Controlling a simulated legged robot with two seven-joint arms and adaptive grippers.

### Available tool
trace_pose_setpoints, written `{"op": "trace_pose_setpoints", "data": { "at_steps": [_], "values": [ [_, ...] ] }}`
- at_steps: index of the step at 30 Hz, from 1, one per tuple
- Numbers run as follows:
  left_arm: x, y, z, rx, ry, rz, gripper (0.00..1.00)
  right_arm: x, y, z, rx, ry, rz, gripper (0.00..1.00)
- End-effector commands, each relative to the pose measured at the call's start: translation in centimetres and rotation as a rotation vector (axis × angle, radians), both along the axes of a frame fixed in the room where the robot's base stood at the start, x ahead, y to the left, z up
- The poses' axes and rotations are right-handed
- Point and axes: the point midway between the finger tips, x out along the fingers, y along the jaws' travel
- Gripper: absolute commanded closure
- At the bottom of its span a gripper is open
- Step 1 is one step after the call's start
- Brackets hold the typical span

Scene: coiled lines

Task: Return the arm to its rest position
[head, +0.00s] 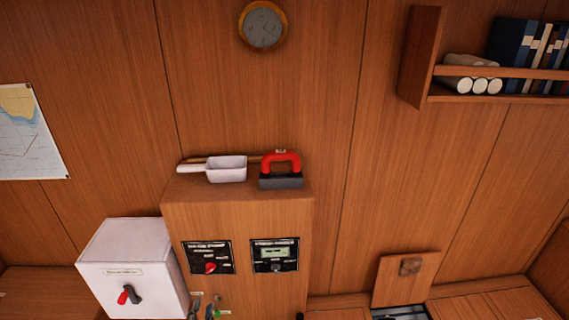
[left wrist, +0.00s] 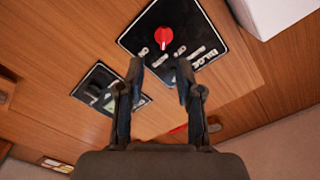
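My left gripper (left wrist: 159,70) is open in the left wrist view, with a clear gap between its two dark fingers and nothing held. Behind the fingers is the wooden cabinet front with a black panel and red knob (left wrist: 163,37). A second black panel (left wrist: 100,88) is partly hidden by a finger. In the head view the same red-knob panel (head: 208,258) and the panel with a small display (head: 275,255) are on the cabinet. Small grey parts at the bottom edge below them may be my left fingertips; I cannot tell surely. My right gripper is not seen.
On the cabinet top (head: 240,193) lie a white scoop (head: 226,169) and a red-handled block (head: 281,170). A white box with a red-tipped lever (head: 130,295) stands left of it. A raised wooden lid (head: 404,280) is at lower right. A shelf (head: 500,72) hangs upper right.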

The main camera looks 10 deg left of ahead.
Motion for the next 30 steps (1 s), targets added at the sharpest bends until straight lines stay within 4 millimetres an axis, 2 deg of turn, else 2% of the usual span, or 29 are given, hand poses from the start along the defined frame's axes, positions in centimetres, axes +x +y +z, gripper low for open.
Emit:
{"op": "trace_pose_setpoints", "data": {
  "at_steps": [2,5,8,9,10,12,14,15,17,18,20,21,23,25,27,30],
  "values": [
    [0.3,-0.3,-2.2,-0.021,0.037,-0.008,0.65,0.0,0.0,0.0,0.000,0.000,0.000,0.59],
    [0.5,-1.1,-7.7,-0.079,0.129,-0.027,0.65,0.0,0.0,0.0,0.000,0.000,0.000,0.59],
    [-0.1,-2.5,-15.5,-0.160,0.263,-0.045,0.65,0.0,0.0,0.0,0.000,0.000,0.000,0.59],
    [-0.8,-3.1,-18.9,-0.196,0.320,-0.051,0.65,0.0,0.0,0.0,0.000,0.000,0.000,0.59],
    [-1.4,-3.6,-21.3,-0.220,0.362,-0.054,0.65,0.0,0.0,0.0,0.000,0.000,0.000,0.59],
    [-3.3,-4.7,-26.8,-0.278,0.463,-0.055,0.65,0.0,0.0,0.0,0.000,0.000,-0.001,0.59],
    [-5.5,-5.7,-31.3,-0.326,0.549,-0.051,0.65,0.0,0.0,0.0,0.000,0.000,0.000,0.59],
    [-7.2,-6.3,-34.2,-0.355,0.606,-0.047,0.65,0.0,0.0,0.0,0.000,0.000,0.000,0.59],
    [-10.0,-7.1,-38.3,-0.399,0.693,-0.035,0.65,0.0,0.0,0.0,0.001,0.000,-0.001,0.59],
    [-12.2,-7.6,-40.9,-0.426,0.751,-0.026,0.65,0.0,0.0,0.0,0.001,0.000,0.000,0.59],
    [-15.7,-8.2,-44.5,-0.464,0.837,-0.005,0.65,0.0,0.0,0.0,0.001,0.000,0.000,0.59],
    [-18.3,-8.6,-46.7,-0.489,0.895,0.009,0.65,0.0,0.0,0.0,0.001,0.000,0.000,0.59],
    [-22.3,-9.0,-49.7,-0.520,0.980,0.037,0.65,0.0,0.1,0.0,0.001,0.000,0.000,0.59],
    [-27.2,-9.3,-52.6,-0.552,1.076,0.075,0.65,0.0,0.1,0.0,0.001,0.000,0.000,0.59],
    [-31.8,-9.4,-54.8,-0.577,1.160,0.114,0.65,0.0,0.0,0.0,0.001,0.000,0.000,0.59],
    [-37.4,-9.3,-56.7,-0.599,1.255,0.166,0.65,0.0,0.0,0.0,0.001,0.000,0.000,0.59]
  ]
}}
